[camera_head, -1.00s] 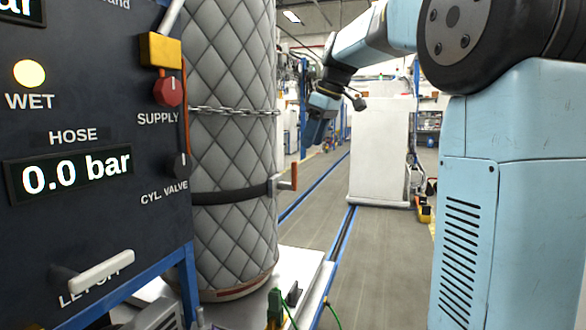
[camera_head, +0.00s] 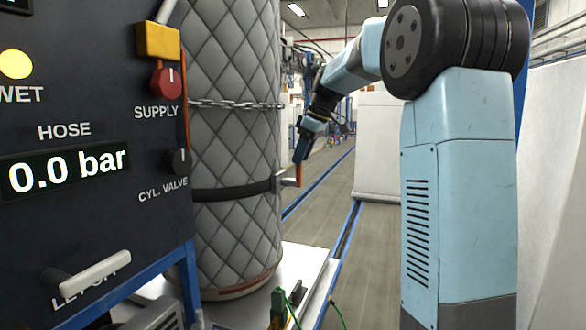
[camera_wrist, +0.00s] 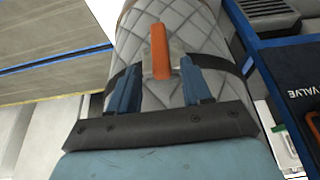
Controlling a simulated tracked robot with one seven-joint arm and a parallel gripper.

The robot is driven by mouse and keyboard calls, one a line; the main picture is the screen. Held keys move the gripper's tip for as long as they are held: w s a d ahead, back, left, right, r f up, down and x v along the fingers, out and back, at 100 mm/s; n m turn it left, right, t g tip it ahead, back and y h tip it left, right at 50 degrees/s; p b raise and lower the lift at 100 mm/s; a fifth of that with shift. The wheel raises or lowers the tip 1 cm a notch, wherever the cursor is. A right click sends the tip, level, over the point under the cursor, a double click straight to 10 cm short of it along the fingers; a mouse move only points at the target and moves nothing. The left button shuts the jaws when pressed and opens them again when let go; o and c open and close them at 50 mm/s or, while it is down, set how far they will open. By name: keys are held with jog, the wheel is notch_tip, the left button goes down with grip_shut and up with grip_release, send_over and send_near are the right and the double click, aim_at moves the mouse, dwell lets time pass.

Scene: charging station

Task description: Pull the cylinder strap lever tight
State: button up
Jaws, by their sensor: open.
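The cylinder (camera_head: 230,130) stands upright in a grey quilted cover, with a black strap (camera_head: 230,191) around its lower part. The strap's orange lever (camera_head: 298,175) sticks out from a metal bracket (camera_head: 279,181) on the cylinder's right side. My gripper (camera_head: 300,158) is just above the lever in the head view. In the wrist view the orange lever (camera_wrist: 160,52) lies ahead of and between the two blue fingers of my gripper (camera_wrist: 157,80), which are apart. I cannot tell whether a finger touches the lever.
A dark control panel (camera_head: 90,220) with knobs and a white handle (camera_head: 95,272) stands left of the cylinder. A chain (camera_head: 235,104) crosses the cylinder higher up. A green connector (camera_head: 278,305) stands at the platform's front. The floor (camera_head: 325,200) to the right is clear.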

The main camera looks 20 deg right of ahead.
aim_at(296, 166)
jog(key=shift+x, duration=2.35)
jog(key=shift+c, duration=0.3)
jog(key=shift+r, duration=0.1)
grip_shut()
jog(key=shift+w+a, duration=0.1)
jog(key=shift+a, duration=0.2)
